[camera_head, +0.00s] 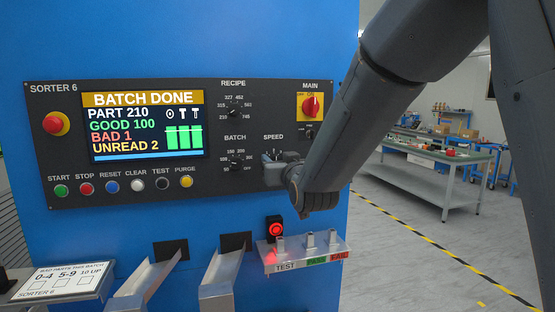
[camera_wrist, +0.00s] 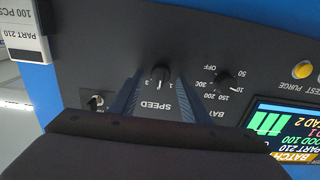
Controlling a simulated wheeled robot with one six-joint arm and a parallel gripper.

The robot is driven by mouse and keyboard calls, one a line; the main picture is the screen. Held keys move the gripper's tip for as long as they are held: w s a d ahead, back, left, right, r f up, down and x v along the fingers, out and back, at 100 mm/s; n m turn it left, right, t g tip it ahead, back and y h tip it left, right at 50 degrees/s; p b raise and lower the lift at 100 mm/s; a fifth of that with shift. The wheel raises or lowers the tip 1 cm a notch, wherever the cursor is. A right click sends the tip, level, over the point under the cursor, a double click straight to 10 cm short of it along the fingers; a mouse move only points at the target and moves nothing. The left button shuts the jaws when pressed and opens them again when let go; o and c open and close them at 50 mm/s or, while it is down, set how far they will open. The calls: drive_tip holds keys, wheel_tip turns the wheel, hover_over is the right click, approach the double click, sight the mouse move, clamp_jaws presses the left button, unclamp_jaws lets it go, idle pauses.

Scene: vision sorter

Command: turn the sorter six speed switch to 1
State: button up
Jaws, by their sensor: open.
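The speed switch (camera_wrist: 160,78) is a small dark knob on the black panel of sorter six, above an upside-down SPEED label in the wrist view. A pale mark shows on the knob; I cannot tell surely which number it points at. My gripper (camera_wrist: 159,84) is open, with one blue-grey finger on each side of the knob. No finger clearly touches it. In the head view my gripper (camera_head: 275,168) is at the panel just under the SPEED label and hides the knob.
The batch knob (camera_wrist: 223,82) sits right of the fingers in the wrist view. The key switch (camera_wrist: 95,101) is to their left. The red main switch (camera_head: 310,105) is above my gripper. A small shelf (camera_head: 303,258) with a red-lit button juts out below.

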drive_tip(key=c, duration=1)
drive_tip(key=shift+c, duration=0.2)
drive_tip(key=shift+a+f+n+b, duration=0.15)
drive_tip(key=shift+n+b, duration=1.1)
drive_tip(key=shift+n, duration=1)
drive_tip(key=shift+a+f+n+b, duration=0.1)
drive_tip(key=shift+n+b, duration=1.15)
drive_tip(key=shift+n, duration=1)
drive_tip(key=shift+r, duration=0.1)
